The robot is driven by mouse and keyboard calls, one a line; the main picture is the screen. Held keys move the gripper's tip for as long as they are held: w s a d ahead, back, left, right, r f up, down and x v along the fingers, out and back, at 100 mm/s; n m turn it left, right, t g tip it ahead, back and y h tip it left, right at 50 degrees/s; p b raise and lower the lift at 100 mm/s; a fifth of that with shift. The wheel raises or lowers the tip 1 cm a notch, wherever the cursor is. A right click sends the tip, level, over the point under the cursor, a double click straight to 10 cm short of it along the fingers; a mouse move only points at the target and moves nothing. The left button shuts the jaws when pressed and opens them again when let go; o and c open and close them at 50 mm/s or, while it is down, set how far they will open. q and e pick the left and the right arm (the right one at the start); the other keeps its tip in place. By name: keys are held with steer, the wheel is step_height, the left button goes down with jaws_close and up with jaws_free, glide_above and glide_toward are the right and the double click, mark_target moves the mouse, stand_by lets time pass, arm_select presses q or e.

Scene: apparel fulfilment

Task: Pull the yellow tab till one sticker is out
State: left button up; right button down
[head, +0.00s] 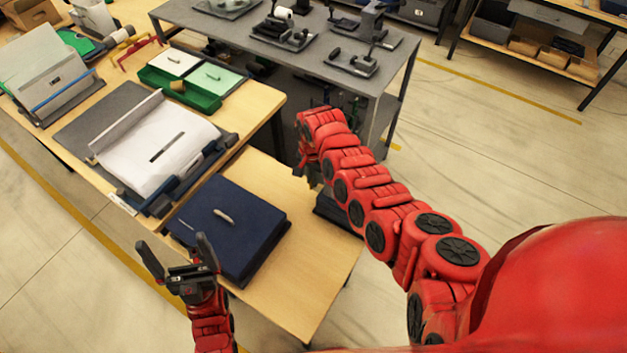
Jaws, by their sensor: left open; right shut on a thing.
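My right arm reaches up from the lower right, and its gripper (306,168) points down beside the right edge of the wooden table. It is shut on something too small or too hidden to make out. A dark device (335,208) sits at the table's right edge below and right of that gripper, partly covered by my arm. I cannot make out the yellow tab or a sticker. My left gripper (178,250) is open and empty, its two fingers apart, in front of the near left corner of a dark blue box (245,243).
The blue box lies flat on the wooden table (310,285), a small pale item (223,215) on top. Behind are a folding board with white cloth (150,150) and a green tray (180,93). A grey table (240,38) holds several dark devices. Floor to the right is clear.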

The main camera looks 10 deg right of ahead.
steer(key=w+a+b, duration=0.3)
steer(key=b, duration=0.6)
steer(key=shift+w+a, duration=0.35)
steer(key=c, duration=1)
jaws_free()
steer(key=shift+o, duration=0.2)
